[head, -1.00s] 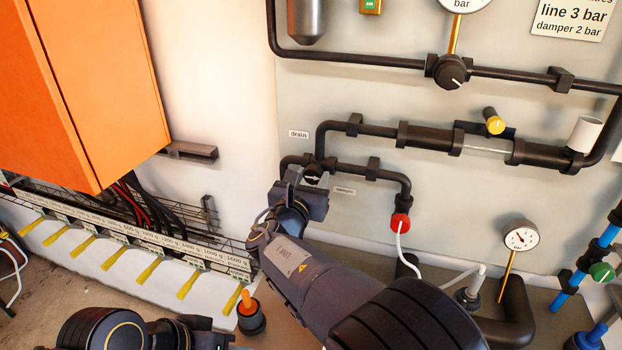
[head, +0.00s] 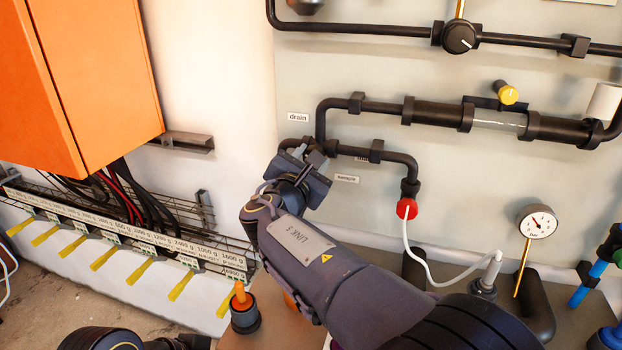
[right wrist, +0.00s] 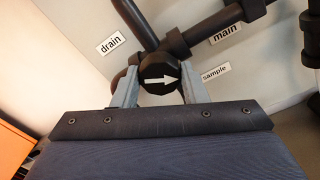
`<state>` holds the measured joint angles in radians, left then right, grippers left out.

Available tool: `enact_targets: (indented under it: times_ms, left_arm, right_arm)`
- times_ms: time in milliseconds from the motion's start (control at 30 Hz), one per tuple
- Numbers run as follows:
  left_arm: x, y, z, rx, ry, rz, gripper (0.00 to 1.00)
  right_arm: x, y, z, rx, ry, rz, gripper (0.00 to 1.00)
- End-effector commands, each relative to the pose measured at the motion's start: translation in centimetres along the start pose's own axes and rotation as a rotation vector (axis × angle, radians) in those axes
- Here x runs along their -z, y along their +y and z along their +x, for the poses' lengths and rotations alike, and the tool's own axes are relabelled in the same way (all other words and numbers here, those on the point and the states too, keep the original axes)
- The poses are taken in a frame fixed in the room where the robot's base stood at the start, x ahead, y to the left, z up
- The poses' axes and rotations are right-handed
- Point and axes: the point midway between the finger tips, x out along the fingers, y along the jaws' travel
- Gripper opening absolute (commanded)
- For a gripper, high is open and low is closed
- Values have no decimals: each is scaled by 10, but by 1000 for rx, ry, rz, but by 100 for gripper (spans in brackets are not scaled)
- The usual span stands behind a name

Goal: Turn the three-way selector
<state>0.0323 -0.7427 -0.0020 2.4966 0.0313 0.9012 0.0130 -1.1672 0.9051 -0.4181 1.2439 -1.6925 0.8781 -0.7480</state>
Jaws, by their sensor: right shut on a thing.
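The three-way selector (right wrist: 159,75) is a round black knob with a white arrow, at the pipe junction on the wall panel. In the right wrist view its arrow points right, toward the "sample" label (right wrist: 216,73). The "drain" label (right wrist: 115,41) is at upper left and the "main" label (right wrist: 226,33) at upper right. My right gripper (right wrist: 158,88) is shut on the knob, one grey finger on each side. In the head view my right gripper (head: 306,166) is tilted at the junction and mostly hides the knob. My left gripper is not in view.
Black pipes (head: 375,107) run across the panel around the junction. A red fitting (head: 406,208) with a white hose, a gauge (head: 537,222) and an orange-topped plug (head: 241,299) lie nearby. An orange cabinet (head: 85,85) hangs at left above a cable tray.

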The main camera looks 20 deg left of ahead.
Motion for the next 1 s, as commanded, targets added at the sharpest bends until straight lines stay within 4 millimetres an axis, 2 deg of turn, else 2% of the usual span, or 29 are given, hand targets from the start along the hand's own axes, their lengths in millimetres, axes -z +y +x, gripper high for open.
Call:
enact_targets:
  times_ms: [33, 400, 700, 1000]
  left_arm:
    - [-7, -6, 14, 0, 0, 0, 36]
    - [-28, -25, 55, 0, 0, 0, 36]
    - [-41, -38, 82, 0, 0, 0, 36]
    - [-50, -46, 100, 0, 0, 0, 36]
  right_arm:
    - [6, -3, 0, -1, -1, 50, 17]
    - [5, -3, 0, 0, -1, 401, 17]
    - [4, -2, 0, 0, -1, 683, 17]
    - [3, -2, 0, 1, 0, 917, 17]
